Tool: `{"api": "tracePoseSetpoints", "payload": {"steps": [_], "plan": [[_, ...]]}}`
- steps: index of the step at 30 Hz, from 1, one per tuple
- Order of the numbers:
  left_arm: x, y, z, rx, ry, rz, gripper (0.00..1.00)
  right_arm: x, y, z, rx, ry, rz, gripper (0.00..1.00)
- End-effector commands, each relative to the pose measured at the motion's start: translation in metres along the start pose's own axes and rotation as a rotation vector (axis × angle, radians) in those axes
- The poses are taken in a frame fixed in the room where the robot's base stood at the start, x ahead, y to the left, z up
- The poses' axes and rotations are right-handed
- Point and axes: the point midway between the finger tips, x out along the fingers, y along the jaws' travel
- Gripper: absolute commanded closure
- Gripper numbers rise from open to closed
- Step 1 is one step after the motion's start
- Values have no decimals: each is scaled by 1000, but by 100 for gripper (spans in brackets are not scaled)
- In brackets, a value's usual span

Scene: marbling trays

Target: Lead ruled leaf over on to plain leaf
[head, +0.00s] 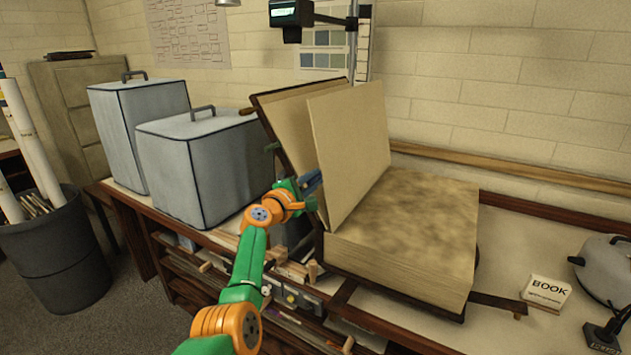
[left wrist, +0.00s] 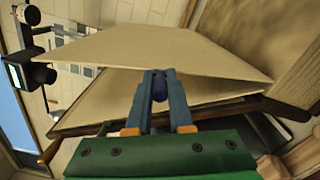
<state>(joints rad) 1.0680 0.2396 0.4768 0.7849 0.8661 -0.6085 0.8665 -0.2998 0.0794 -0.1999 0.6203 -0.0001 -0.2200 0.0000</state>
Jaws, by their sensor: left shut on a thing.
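A large thick book lies open on the bench, its block's front edge (head: 400,268) facing me. One pale leaf (head: 350,145) stands up, leaning left of upright, and also shows in the left wrist view (left wrist: 165,50). I see no ruling on its visible face. A blotchy brown page (head: 415,215) lies flat on the right. The cover side with pages (head: 285,120) leans back on the left. My left gripper (head: 313,183) is at the standing leaf's near left edge, its fingers (left wrist: 160,82) closed on that edge. My right gripper is out of view.
Two grey boxes (head: 190,165) stand left of the book. A small BOOK sign (head: 546,291) and a round grey lidded thing (head: 607,262) are on the right. A lamp-like head on a pole (head: 291,14) rises behind the book. The bench right of the book has free room.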

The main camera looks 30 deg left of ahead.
Motion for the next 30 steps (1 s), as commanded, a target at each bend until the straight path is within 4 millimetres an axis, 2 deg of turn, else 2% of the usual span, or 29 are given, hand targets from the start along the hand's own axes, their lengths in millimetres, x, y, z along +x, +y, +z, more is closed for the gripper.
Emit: {"api": "tracePoseSetpoints", "payload": {"steps": [11, 12, 15, 30], "plan": [[0, 0, -1, -3, 1, 0, 100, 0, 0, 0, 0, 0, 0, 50], [0, 0, -1, -3, 1, 0, 75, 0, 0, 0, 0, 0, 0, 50], [0, 0, -1, -3, 1, 0, 50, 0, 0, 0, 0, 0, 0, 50], [-6, 0, -1, -1, 0, -1, 50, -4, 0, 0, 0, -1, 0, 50]]}}
